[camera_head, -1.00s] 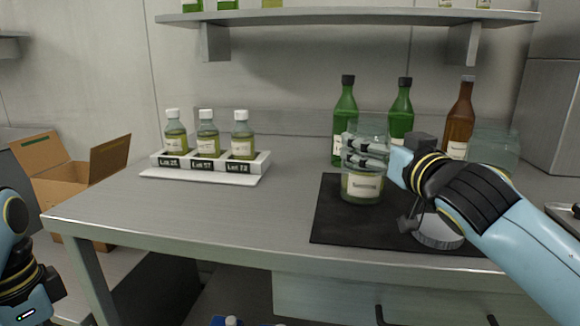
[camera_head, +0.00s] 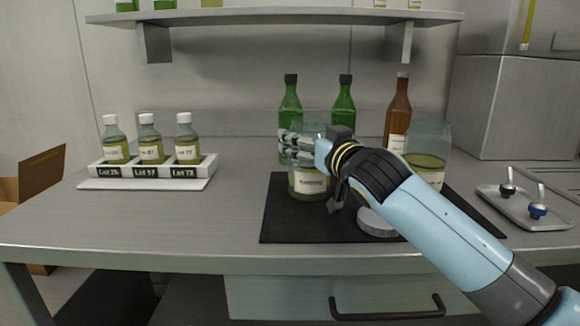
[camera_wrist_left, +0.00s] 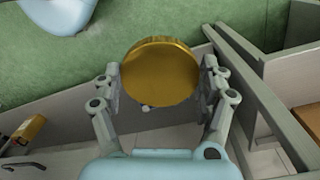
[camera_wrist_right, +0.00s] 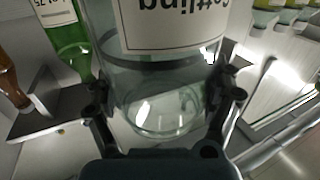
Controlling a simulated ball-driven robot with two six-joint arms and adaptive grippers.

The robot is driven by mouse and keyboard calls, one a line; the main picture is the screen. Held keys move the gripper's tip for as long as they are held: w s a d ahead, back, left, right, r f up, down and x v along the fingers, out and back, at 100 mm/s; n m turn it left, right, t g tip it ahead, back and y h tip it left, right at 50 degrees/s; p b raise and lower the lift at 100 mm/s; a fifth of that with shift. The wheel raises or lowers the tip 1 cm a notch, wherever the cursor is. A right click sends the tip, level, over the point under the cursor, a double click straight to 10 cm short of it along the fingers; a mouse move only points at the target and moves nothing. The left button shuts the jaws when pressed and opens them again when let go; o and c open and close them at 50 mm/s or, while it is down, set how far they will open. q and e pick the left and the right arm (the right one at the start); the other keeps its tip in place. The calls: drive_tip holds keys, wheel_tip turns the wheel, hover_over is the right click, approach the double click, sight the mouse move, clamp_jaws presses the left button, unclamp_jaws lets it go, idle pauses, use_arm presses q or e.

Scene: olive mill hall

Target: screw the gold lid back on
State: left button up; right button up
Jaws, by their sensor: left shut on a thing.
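The gold lid (camera_wrist_left: 160,72) is a round disc held between the fingertips of my left gripper (camera_wrist_left: 160,85), which is shut on it. The left gripper is outside the head view. A clear glass jar (camera_head: 309,187) with a white label and greenish liquid stands on a black mat (camera_head: 285,225). My right gripper (camera_head: 300,145) reaches it from the right, with its fingers at the upper part. In the right wrist view the jar (camera_wrist_right: 165,75) sits between both fingers, which appear to press its sides. Its rim shows no lid.
A grey disc (camera_head: 376,222) lies on the mat under the arm. Green bottles (camera_head: 290,110) and a brown bottle (camera_head: 398,115) stand behind. A rack (camera_head: 150,171) of small bottles is left; a tray (camera_head: 525,210) is right.

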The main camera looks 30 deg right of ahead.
drive_tip(key=c, duration=1.1)
drive_tip(key=shift+r, duration=0.2)
use_arm(q)
drive_tip(key=shift+r, duration=0.3)
use_arm(e)
drive_tip(key=shift+r, duration=0.7)
use_arm(q)
drive_tip(key=shift+r+p, duration=0.35)
drive_tip(key=shift+p, duration=0.2)
drive_tip(key=shift+r+p, duration=0.65)
drive_tip(key=shift+r, duration=0.1)
drive_tip(key=shift+w+r+p, duration=0.1)
drive_tip(key=shift+r+p, duration=0.75)
drive_tip(key=shift+r, duration=0.15)
use_arm(e)
drive_tip(key=s+d+r, duration=0.4)
drive_tip(key=s+r, duration=0.5)
drive_tip(key=s, duration=0.1)
drive_tip(key=shift+s+d+r, duration=0.15)
drive_tip(key=shift+s+d, duration=0.1)
drive_tip(key=shift+s, duration=0.1)
